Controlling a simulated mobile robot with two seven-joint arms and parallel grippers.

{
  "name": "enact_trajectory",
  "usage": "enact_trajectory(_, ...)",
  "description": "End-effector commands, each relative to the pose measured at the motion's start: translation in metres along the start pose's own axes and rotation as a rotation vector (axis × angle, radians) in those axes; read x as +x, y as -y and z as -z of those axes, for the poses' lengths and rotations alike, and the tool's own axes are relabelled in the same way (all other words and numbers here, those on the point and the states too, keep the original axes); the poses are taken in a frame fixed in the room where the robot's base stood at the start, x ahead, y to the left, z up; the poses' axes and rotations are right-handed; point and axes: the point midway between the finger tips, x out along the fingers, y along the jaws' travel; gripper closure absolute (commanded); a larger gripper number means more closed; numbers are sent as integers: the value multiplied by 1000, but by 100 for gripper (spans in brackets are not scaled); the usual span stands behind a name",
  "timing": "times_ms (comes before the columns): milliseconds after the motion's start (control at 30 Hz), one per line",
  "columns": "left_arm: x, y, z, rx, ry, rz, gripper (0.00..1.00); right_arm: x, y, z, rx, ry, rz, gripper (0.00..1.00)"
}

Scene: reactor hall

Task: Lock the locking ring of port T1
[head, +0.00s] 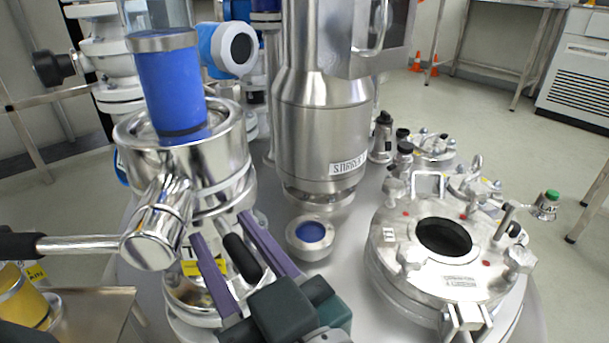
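A polished metal port (195,165) stands at the left with a blue cylinder (170,85) on its top. I take it to be port T1, but its yellow label (205,266) is partly covered and I cannot read it. A chrome lever with a black grip (18,246) sticks out to the left from it. A short black handle (242,257) low at the port's right side lies between the purple fingers of my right gripper (221,228). The fingers are spread, with a visible gap beside the handle. The locking ring is partly hidden by my gripper. My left gripper is out of view.
A tall steel vessel (322,120) stands close behind, right of the port. A small round fitting with a blue centre (311,233) sits in front of it. A flanged lid with a dark opening (445,237) is at the right. A tray (95,305) is at lower left.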

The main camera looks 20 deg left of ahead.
Motion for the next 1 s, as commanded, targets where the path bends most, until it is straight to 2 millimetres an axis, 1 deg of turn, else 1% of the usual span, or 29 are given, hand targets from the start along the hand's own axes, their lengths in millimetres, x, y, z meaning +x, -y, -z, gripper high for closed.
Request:
enact_trajectory(233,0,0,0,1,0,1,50,-1,0,0,0,0,0,52)
enact_trajectory(333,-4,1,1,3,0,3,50,-7,-1,1,-1,2,-1,52)
enact_trajectory(467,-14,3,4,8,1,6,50,-28,-1,3,1,4,0,52)
enact_trajectory(600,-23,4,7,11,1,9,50,-58,0,2,0,5,0,52)
enact_trajectory(700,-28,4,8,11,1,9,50,-76,0,2,0,4,0,52)
enact_trajectory(833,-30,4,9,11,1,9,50,-92,0,1,0,2,0,52)
enact_trajectory(1000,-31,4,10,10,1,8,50,-100,0,0,0,0,0,52)
